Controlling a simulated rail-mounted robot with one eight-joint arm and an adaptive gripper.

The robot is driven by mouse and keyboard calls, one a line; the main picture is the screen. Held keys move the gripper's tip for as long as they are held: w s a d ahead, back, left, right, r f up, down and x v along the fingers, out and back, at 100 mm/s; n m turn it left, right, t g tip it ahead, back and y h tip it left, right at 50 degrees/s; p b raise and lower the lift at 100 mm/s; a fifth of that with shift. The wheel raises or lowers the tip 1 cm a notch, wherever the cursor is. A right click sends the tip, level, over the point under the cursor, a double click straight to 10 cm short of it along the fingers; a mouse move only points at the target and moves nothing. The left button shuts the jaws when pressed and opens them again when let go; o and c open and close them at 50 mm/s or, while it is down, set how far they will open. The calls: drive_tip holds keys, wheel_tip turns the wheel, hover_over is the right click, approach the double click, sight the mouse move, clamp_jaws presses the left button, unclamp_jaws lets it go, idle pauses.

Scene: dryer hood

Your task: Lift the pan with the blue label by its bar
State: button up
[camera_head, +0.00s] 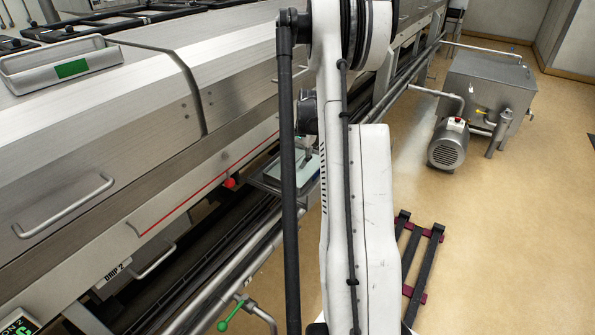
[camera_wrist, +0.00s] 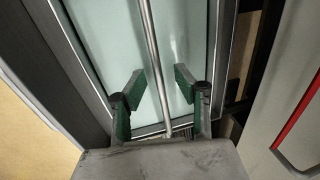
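A shallow metal pan with a pale blue-green inside (camera_wrist: 105,40) fills the upper middle of the wrist view. A thin metal bar (camera_wrist: 151,40) runs lengthwise above it. My gripper (camera_wrist: 160,82) is open, with one green-padded finger on each side of the bar and a gap to both. I cannot tell whether the fingers reach below the bar. In the head view the pan (camera_head: 272,184) sits low beside the hood, partly hidden behind my arm.
The hood front with a red line (camera_head: 205,185) and a red knob (camera_head: 230,183) stands close beside the pan. A tray with a green label (camera_head: 72,69) lies on the hood. A green-handled valve (camera_head: 230,317) is at the bottom.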

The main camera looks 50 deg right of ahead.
drive_tip(key=shift+f, duration=0.15)
clamp_jaws()
idle(0.5)
